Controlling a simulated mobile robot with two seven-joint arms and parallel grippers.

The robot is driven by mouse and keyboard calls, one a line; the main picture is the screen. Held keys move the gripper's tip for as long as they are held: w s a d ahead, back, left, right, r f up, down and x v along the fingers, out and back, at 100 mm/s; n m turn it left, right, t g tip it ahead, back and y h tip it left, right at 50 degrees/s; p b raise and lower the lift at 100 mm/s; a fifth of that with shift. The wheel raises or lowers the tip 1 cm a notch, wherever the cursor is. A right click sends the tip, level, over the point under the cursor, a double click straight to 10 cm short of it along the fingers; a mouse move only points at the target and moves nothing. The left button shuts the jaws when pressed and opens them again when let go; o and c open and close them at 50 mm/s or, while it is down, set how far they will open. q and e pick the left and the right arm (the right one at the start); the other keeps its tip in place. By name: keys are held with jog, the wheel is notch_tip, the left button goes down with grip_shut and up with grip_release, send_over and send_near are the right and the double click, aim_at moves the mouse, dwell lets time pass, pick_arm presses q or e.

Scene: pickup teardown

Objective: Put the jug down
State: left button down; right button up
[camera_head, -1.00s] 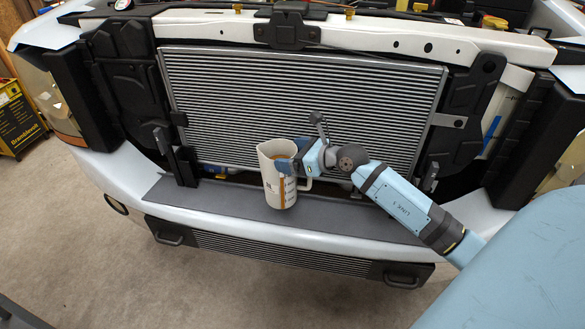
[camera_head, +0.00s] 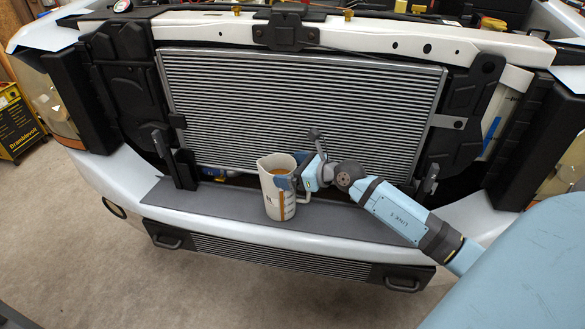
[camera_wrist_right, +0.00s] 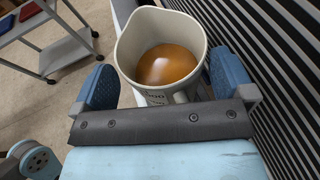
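The jug (camera_head: 275,200) is a pale measuring jug with an orange-brown liquid in it. It is upright at the dark ledge on top of the bumper (camera_head: 220,203), in front of the radiator; its base looks to be at the ledge, but I cannot tell for sure that it touches. In the right wrist view the jug (camera_wrist_right: 160,65) sits between the two blue fingers, with the liquid level. My left gripper is not in view.
The ribbed radiator (camera_head: 300,105) stands close behind the jug. The ledge is clear to the left of the jug. A grey cart (camera_wrist_right: 50,45) shows at the left in the wrist view. A yellow-and-black box (camera_head: 18,125) stands on the floor at far left.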

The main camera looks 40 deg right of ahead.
jog(key=shift+r, duration=0.15)
jog(key=v, duration=1.2)
jog(key=s+a+f+n+g+h, duration=0.1)
jog(key=s+a+f+n, duration=0.4)
jog(key=a+n, duration=0.5)
jog(key=s+a+f+n+g, duration=0.1)
jog(key=s+a+f+n, duration=0.45)
jog(key=n, duration=0.75)
jog(key=s+a+f+n+g+h, duration=0.1)
jog(key=s+a+f+n, duration=0.2)
jog(key=a+f+n, duration=0.6)
pick_arm(q)
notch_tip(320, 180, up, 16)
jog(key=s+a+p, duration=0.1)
jog(key=p, duration=2.1)
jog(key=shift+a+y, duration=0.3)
pick_arm(e)
notch_tip(320, 180, up, 18)
jog(key=n, duration=0.2)
jog(key=shift+s+n, duration=0.3)
jog(key=shift+s, duration=0.05)
